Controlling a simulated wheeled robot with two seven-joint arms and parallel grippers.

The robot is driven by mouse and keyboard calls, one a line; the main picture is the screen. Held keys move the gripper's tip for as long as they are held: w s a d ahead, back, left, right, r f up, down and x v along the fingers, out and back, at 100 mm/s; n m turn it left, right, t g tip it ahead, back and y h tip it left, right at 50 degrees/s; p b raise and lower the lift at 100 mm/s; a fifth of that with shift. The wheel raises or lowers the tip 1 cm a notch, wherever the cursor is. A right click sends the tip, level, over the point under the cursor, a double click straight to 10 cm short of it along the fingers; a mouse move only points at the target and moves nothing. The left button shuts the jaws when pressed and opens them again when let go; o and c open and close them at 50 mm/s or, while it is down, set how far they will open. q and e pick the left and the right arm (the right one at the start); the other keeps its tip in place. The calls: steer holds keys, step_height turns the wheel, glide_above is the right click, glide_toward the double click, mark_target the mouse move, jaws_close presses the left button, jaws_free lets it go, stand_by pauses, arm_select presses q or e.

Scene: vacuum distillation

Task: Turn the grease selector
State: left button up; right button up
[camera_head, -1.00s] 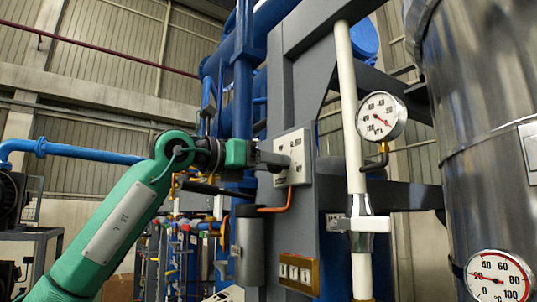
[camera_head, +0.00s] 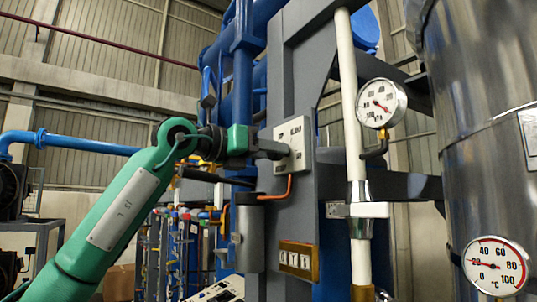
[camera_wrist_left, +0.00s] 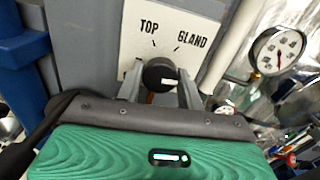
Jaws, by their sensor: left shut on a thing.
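The grease selector is a dark round knob (camera_wrist_left: 160,73) on a pale plate (camera_wrist_left: 190,28) lettered TOP and GLAND, with a short black tick under each word. The left wrist view shows my left gripper (camera_wrist_left: 160,88) with one finger on each side of the knob, shut on it. In the head view the pale selector box (camera_head: 296,133) is fixed to the grey column, and my left gripper (camera_head: 277,150) reaches its face from the left. The knob is hidden there by the gripper. My right gripper is in neither view.
A white vertical pipe (camera_head: 352,110) and a pressure gauge (camera_head: 381,103) stand right of the box. A steel tank (camera_head: 470,140) with a temperature gauge (camera_head: 496,266) fills the right side. An orange cable (camera_head: 277,195) hangs below the box.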

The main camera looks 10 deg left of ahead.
arm_select(q)
steer(key=n+b, duration=0.7)
steer(key=n, duration=0.3)
steer(key=shift+n, duration=0.3)
steer(key=shift+b, duration=0.35)
steer(key=o, duration=1)
